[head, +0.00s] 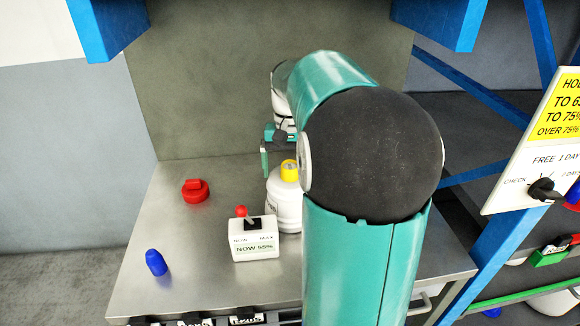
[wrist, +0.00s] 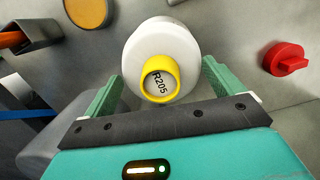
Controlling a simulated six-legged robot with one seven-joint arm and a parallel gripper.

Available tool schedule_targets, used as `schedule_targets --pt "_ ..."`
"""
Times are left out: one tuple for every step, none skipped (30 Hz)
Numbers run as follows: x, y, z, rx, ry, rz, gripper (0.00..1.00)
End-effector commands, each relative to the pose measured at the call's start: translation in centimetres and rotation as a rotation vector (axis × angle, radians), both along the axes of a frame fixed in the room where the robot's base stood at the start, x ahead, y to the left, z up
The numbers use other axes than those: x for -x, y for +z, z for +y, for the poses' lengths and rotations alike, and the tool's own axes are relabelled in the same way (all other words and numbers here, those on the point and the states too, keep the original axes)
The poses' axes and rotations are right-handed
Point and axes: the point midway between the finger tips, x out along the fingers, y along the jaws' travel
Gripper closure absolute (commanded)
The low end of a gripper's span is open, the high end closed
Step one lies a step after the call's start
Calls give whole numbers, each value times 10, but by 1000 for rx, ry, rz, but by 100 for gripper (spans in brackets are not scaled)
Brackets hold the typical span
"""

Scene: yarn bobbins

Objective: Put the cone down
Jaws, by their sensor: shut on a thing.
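The cone (head: 285,207) is white with a yellow top and looks upright over the metal table in the head view. In the wrist view the cone (wrist: 178,38) lies between the green fingers, its yellow end marked R205 facing the camera. My gripper (wrist: 160,88) is shut on it, a finger on each side. In the head view my gripper (head: 268,158) is partly hidden behind my arm, by the cone's top. I cannot tell whether the cone's base touches the table.
The metal table (head: 180,255) holds a white box (head: 254,246) with a red-tipped lever, reading NOW 55%, close beside the cone. A red knobbed piece (head: 195,191) and a blue peg (head: 156,262) stand to the left. A sign board (head: 535,160) is at right.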

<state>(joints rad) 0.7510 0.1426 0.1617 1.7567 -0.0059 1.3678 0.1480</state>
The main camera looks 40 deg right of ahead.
Motion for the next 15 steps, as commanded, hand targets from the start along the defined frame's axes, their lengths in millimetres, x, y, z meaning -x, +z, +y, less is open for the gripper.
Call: schedule_targets --pt "0 -1 0 1 0 -1 71" --pt "0 -2 0 1 0 -1 71" --pt "0 -2 0 2 0 -2 71" --pt "0 -2 0 2 0 -2 71" --pt "0 -2 0 2 0 -2 71" --pt "0 -2 0 2 0 -2 71" --pt "0 -2 0 2 0 -2 71" --pt "0 -2 0 2 0 -2 71" --pt "0 -2 0 1 0 -1 71" --pt "0 -3 0 1 0 -1 71" --pt "0 -3 0 1 0 -1 1" --pt "0 -3 0 1 0 -1 0" --pt "0 -3 0 1 0 -1 0" --pt "0 -3 0 1 0 -1 0" --pt "0 -3 0 1 0 -1 0"
